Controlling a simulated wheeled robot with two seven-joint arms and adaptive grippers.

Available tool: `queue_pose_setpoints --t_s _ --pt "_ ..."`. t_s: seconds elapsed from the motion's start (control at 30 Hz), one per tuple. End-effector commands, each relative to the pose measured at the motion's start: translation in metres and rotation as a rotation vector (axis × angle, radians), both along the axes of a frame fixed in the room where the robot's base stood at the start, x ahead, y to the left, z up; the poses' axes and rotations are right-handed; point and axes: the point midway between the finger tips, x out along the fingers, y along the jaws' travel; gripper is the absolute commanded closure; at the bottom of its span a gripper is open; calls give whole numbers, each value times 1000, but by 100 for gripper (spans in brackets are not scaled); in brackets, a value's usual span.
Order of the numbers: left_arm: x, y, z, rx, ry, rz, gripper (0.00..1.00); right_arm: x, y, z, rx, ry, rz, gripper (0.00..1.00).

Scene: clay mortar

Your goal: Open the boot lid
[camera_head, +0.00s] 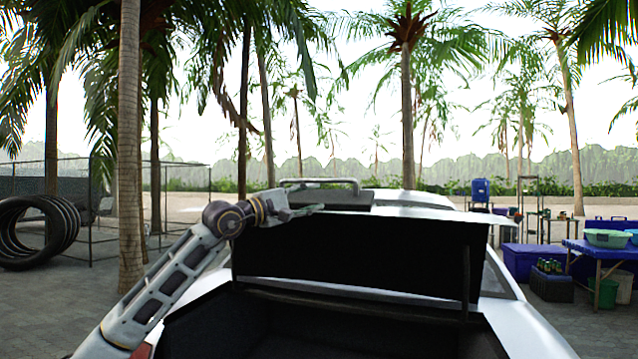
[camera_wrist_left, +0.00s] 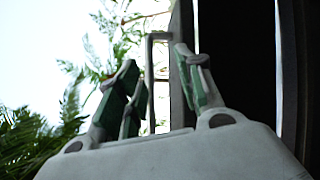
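The boot lid (camera_head: 365,255) of the white car stands raised, its dark underside facing me above the open boot (camera_head: 330,325). A grey handle (camera_head: 320,181) shows above the lid's top edge. My left gripper (camera_head: 312,210) is at the upper left of the lid, by its top edge. In the left wrist view the two green-padded fingers (camera_wrist_left: 160,90) are apart. The handle's bar (camera_wrist_left: 151,80) shows between them, and the lid's dark edge (camera_wrist_left: 235,60) is close beside the right finger. I cannot tell whether anything touches. My right gripper is not in view.
Palm trunks (camera_head: 131,150) and stacked tyres (camera_head: 38,230) stand at the left by a wire fence. At the right are a blue table (camera_head: 605,248) with basins, a blue box (camera_head: 533,260) and a crate of bottles (camera_head: 550,283). Paving beside the car is clear.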

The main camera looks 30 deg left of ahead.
Motion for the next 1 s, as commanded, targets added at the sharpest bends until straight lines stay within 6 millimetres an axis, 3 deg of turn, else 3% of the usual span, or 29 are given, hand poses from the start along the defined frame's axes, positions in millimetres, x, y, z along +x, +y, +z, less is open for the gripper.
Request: queue_pose_setpoints --t_s 0.13,0.3,1.0 --pt "-10 37 21 129 -3 124 63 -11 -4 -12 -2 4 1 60" --pt "-17 58 31 198 3 195 63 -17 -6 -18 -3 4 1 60" --pt "-11 60 34 204 4 203 63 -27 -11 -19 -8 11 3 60"
